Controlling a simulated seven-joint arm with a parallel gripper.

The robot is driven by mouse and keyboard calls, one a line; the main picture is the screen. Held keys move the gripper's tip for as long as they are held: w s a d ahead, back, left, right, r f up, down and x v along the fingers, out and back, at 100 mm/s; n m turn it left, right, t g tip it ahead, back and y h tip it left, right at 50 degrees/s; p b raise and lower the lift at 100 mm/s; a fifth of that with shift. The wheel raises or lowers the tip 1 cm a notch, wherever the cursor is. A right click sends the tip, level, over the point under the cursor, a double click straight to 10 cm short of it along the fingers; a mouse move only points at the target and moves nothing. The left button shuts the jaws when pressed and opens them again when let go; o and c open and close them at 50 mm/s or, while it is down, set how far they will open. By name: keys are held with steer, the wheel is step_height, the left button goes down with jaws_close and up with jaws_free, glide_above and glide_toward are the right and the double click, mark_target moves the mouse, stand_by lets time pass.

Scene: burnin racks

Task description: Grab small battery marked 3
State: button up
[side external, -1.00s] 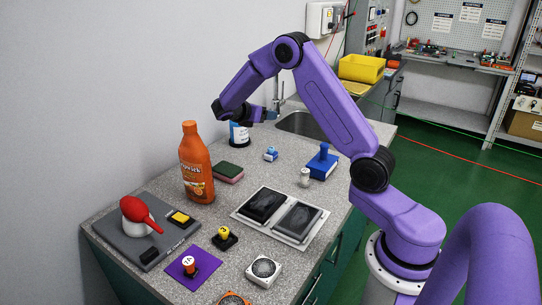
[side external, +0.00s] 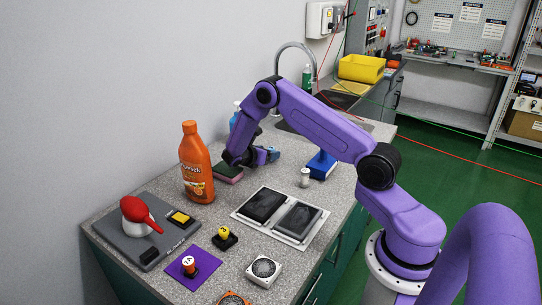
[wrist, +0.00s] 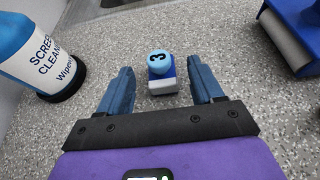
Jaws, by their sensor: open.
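The small battery marked 3 (wrist: 159,64) has a light blue top with a black 3, a blue body and a pale grey base. It stands on the speckled counter in the wrist view, beyond and between my fingertips. My gripper (wrist: 160,84) is open and empty, with one blue finger on each side of the battery's line. In the side external view my gripper (side external: 266,155) is low over the counter, beside the green and pink sponge (side external: 228,172), and the battery is hidden or not distinguishable there.
An orange bottle (side external: 194,165) is by the wall. A tray with two dark panels (side external: 281,216) lies toward the front.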

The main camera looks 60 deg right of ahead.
steer(key=x, duration=0.5)
steer(key=shift+d+r, duration=0.2)
steer(key=shift+r, duration=0.15)
steer(key=c, duration=1.1)
